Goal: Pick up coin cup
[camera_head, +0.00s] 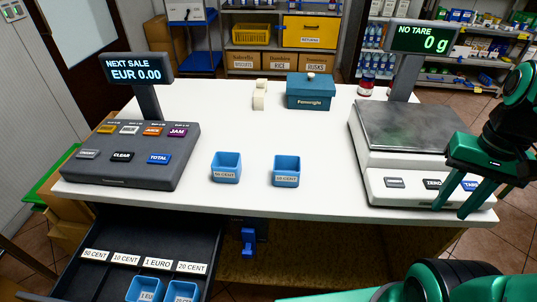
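Two blue square coin cups stand upright and apart on the white counter. The left cup (226,167) has a label that seems to read 50 CENT; the right cup (287,171) has a label that seems to read 10 CENT. Two more blue cups sit in the open drawer, one marked 1 EURO (144,289) and one marked 20 CENT (183,291), both cut by the lower frame edge. My green gripper (450,212) is at the right, in front of the scale, with its two fingers apart and nothing between them. It is well away from all the cups.
A cash register (131,155) stands at the counter's left, above the open drawer (90,280). A scale (405,128) reading 0 g stands at the right. A teal box (310,93), a small cream object (259,95) and a jar (366,85) are behind.

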